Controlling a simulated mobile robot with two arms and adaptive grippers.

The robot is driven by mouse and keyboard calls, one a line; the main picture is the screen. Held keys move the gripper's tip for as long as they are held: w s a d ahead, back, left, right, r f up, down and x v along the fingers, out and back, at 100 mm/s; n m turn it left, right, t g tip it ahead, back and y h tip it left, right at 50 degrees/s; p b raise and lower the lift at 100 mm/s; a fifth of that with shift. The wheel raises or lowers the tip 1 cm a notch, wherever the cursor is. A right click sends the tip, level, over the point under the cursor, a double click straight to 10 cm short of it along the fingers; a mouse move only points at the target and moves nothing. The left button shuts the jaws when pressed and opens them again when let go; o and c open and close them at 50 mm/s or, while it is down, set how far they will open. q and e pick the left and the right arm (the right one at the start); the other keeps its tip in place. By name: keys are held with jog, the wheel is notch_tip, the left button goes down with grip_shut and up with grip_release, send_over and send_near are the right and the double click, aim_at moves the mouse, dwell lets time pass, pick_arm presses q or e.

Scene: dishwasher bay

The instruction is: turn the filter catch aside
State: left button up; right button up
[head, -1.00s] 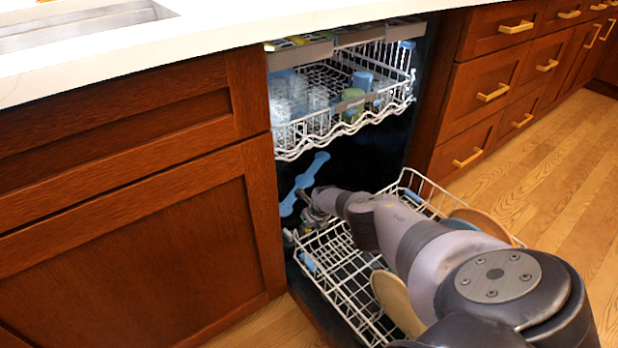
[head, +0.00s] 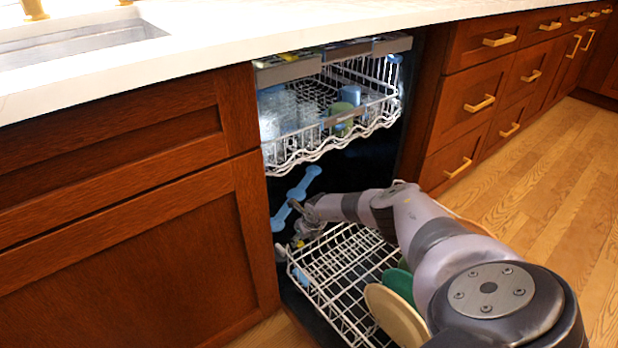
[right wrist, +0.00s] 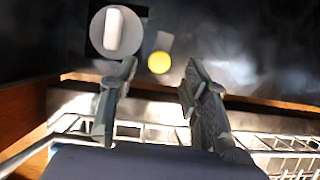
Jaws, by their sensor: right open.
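The filter catch (right wrist: 122,32) is a pale oblong bar on a round grey disc (right wrist: 103,30), at the upper left of the right wrist view. The bar stands nearly upright in that picture. My right gripper (right wrist: 158,75) is open and empty, with its left fingertip just below the disc and its right fingertip farther right. No contact with the catch shows. In the head view my right gripper (head: 302,222) reaches low into the dishwasher, near the blue spray arm (head: 297,198); the catch cannot be made out there. My left gripper is out of view.
A yellow round piece (right wrist: 159,62) sits between the fingertips in the wrist view. The lower rack (head: 325,268) is pulled out under my arm, holding a cream plate (head: 392,315) and a green one (head: 400,285). The upper rack (head: 290,155) with glasses hangs above.

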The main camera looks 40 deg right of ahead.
jog(key=v, duration=0.9)
jog(key=shift+s, duration=0.1)
dwell(0.4)
